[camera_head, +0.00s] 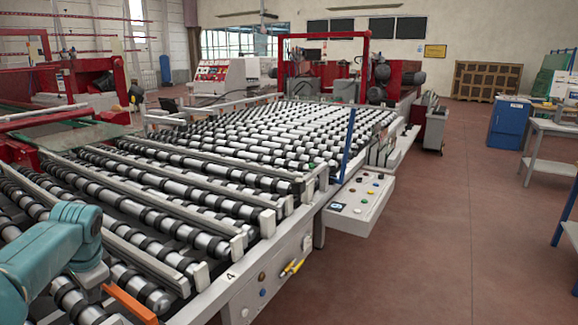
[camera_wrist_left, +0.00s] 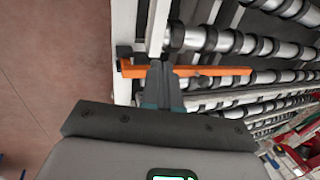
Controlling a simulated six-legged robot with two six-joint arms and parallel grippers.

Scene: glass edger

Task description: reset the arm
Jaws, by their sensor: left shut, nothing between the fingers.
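My left arm (camera_head: 50,250) is teal and comes in at the lower left of the head view, over the near end of the roller conveyor. Its fingertips do not show clearly there. In the left wrist view my left gripper (camera_wrist_left: 160,68) has its two dark fingers together, with nothing between them. The fingertips appear close to an orange bar (camera_wrist_left: 215,71), which also shows in the head view (camera_head: 130,303) at the bottom left. I cannot tell whether they touch it. My right gripper is in neither view.
The roller conveyor (camera_head: 216,243) fills the left and middle. A control panel (camera_head: 360,200) with coloured buttons sticks out from its right side, with a blue upright bar (camera_head: 348,142) beside it. A blue cabinet (camera_head: 509,121) and a grey table (camera_head: 550,127) stand right. The floor (camera_head: 440,240) between is clear.

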